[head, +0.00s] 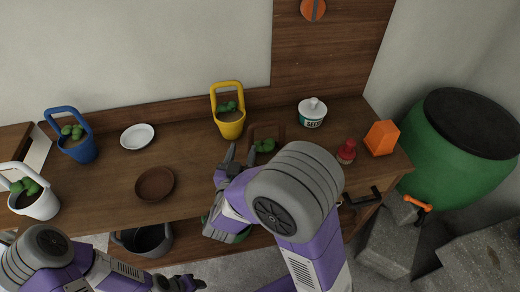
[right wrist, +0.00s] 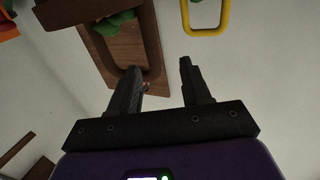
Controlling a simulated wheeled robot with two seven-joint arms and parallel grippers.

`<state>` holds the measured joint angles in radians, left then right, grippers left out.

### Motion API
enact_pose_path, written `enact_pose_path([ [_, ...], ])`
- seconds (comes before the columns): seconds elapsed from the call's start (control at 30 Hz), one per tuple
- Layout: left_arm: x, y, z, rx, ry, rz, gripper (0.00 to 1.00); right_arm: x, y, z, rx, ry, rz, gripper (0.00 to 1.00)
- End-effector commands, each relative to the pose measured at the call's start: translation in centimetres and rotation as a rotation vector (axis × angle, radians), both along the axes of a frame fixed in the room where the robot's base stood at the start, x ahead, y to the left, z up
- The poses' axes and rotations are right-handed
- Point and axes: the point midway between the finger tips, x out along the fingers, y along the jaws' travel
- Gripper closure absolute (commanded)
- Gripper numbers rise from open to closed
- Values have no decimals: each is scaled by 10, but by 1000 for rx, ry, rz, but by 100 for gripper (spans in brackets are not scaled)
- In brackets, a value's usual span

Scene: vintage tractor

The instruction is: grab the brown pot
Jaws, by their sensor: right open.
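The brown pot (head: 279,130) stands on the wooden bench, right of the yellow pot (head: 230,124); green leaves and part of its square handle show, while my right arm hides its lower part. My right gripper (head: 241,155) is open, just left of the brown pot. In the right wrist view the brown handle (right wrist: 154,40) lies beyond the open right gripper (right wrist: 160,66); the left finger overlaps the handle's end in the picture, and contact cannot be told. Nothing is between the fingers. My left gripper (head: 188,284) is low at the bottom edge, its jaws unclear.
A blue pot (head: 80,151), a white pot (head: 42,207), a white saucer (head: 137,136) and a brown saucer (head: 155,184) are on the left. A seed tin (head: 312,115), a red object (head: 346,153) and an orange object (head: 382,138) are right. A green barrel (head: 450,150) stands beyond.

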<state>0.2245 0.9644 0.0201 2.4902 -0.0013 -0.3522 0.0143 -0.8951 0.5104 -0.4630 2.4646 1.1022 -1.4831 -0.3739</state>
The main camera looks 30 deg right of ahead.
Motion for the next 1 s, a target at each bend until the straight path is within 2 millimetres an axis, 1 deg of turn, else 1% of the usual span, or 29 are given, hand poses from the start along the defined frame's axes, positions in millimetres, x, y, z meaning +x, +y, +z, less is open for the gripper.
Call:
enact_pose_path([
  [0.27, -1, 0, -8, 0, 1, 1, 57, 23, -20, -4, 1, 0, -3, 52],
  [0.43, 0, 0, -16, 0, 1, 1, 57, 40, -40, -9, 2, -1, -4, 52],
  [0.53, 0, 0, -18, 0, 1, 1, 57, 50, -46, -8, 1, 0, -2, 52],
  [0.63, 0, 0, -18, 0, 1, 1, 57, 55, -49, -7, -1, 1, 0, 52],
  [0.83, 0, 0, -18, 0, 1, 1, 57, 55, -49, -7, 0, 1, 1, 52],
  [0.87, 0, 0, -18, 0, 1, 1, 57, 55, -49, -7, 0, 1, 1, 55],
  [1.0, 0, 0, -17, 0, 1, 0, 57, 55, -49, -7, 0, 1, 1, 77],
])
